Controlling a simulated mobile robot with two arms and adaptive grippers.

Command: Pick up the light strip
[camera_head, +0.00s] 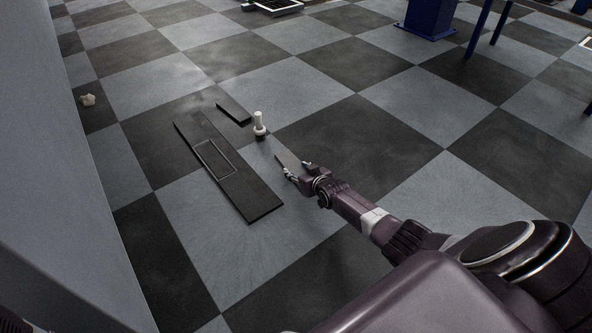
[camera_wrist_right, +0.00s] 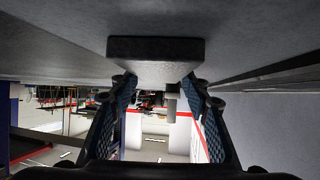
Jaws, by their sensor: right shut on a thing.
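The light strip (camera_head: 286,159) is a short, flat grey piece. My right gripper (camera_head: 298,173) is shut on it, and the strip sticks out past the fingertips to the upper left in the head view. In the right wrist view the strip (camera_wrist_right: 155,50) shows a dark end face, with its paler face running away between the two fingers. The head view does not clearly show how far the strip is above the floor. My left gripper is not in view.
A long dark plate (camera_head: 252,203) with a rectangular outline lies left of the gripper. A short dark strip (camera_head: 233,112) and a pale upright bolt-like piece (camera_head: 259,122) are near it. A small pale piece (camera_head: 88,100) lies beside the grey wall (camera_head: 40,140).

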